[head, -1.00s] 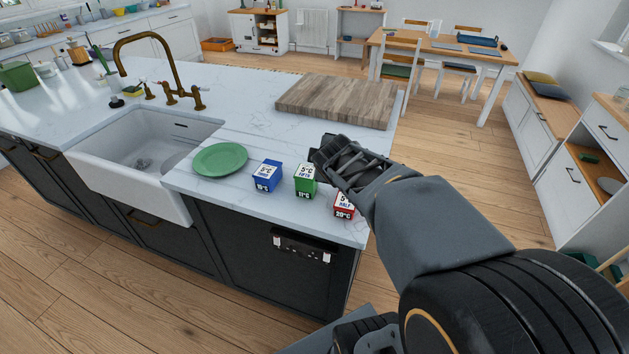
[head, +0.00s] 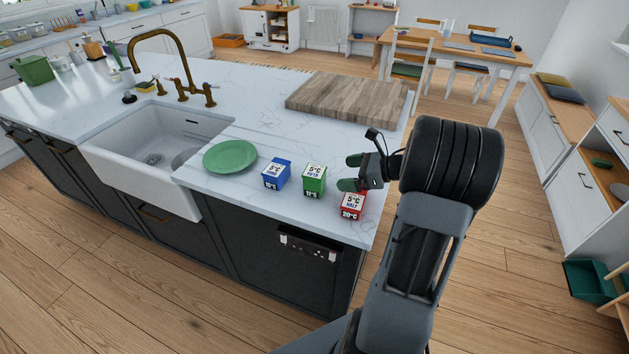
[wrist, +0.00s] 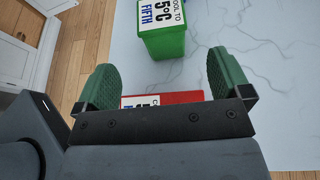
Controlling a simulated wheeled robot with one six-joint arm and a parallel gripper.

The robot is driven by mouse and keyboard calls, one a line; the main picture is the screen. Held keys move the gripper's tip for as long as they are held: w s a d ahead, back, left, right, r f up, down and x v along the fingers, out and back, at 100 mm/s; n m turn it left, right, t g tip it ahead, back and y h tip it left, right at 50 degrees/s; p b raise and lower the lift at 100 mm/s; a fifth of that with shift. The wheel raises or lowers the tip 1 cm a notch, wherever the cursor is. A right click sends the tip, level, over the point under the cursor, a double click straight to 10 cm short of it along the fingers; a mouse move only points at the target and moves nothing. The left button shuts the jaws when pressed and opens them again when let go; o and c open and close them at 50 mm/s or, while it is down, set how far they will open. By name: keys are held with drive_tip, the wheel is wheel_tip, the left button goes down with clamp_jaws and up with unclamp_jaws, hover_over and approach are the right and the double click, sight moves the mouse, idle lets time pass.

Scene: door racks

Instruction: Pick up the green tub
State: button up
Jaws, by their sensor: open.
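The green tub (head: 314,181) stands upright on the white island top, between a blue tub (head: 276,174) and a red tub (head: 352,206). It has a white label reading 5°C and FIFTH. In the wrist view the green tub (wrist: 163,36) is at the top, beyond my fingertips and a little left of centre between them. My gripper (head: 350,173) is open and empty, to the right of the green tub and close above the red tub. In the wrist view the red tub (wrist: 165,98) shows between my green finger pads, partly hidden by the gripper body.
A green plate (head: 230,157) lies left of the blue tub, near the sink (head: 155,150). A wooden board (head: 346,97) lies behind the tubs. The island's front and right edges are close to the red tub. Marble between tubs and board is clear.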

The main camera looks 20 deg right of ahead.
sight(315, 175)
drive_tip(key=p+x, duration=0.2)
drive_tip(key=x, duration=0.9)
drive_tip(key=shift+w+d+p, duration=0.1)
drive_tip(key=shift+p, duration=0.3)
drive_tip(key=shift+c, duration=0.2)
drive_tip(key=shift+r, duration=0.1)
drive_tip(key=c, duration=1.1)
drive_tip(key=shift+c, duration=0.2)
